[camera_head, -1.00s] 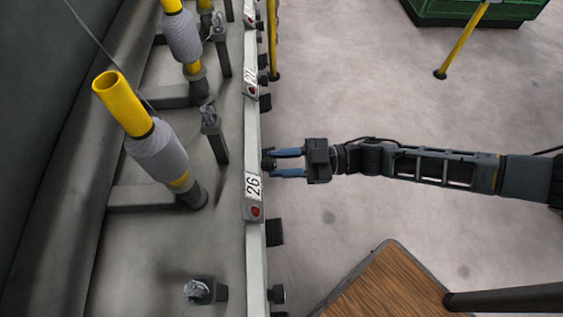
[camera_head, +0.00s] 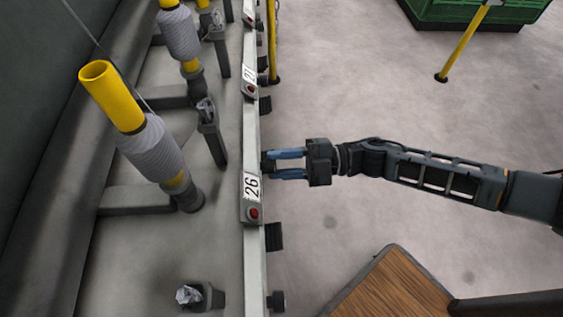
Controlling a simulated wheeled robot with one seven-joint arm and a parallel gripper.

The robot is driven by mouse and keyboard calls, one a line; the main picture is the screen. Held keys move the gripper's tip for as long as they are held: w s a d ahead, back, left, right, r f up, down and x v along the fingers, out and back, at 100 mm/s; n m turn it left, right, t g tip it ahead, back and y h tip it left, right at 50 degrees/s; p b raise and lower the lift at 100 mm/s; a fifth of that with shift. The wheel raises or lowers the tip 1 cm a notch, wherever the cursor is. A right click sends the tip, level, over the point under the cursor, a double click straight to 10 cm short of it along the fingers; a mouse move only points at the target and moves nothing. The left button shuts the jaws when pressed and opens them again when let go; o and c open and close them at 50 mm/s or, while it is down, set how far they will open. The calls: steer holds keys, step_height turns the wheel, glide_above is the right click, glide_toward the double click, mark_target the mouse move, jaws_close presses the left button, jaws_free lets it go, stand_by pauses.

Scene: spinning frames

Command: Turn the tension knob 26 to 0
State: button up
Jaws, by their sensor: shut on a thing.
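The label plate 26 (camera_head: 251,186) sits on the pale rail, with a red button (camera_head: 253,213) at its lower end. The dark tension knob (camera_head: 265,161) sticks out from the right side of the rail, beside the upper end of this plate. My gripper (camera_head: 275,164) comes in from the right with its two blue fingers pointing left. Its fingertips are at the knob and shut on it. The fingers hide part of the knob, and no dial mark or setting on it can be read.
The pale rail (camera_head: 254,125) runs from top to bottom, with another plate and dark knobs along it. A yellow tube with a grey yarn bobbin (camera_head: 152,148) stands left. A wooden-topped surface (camera_head: 392,286) lies lower right, and a green crate (camera_head: 470,14) upper right.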

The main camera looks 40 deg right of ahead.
stand_by(0.4)
steer(key=o, duration=1)
steer(key=shift+o, duration=0.2)
steer(key=v, duration=0.7)
steer(key=shift+s+d, duration=0.25)
steer(key=shift+d, duration=0.05)
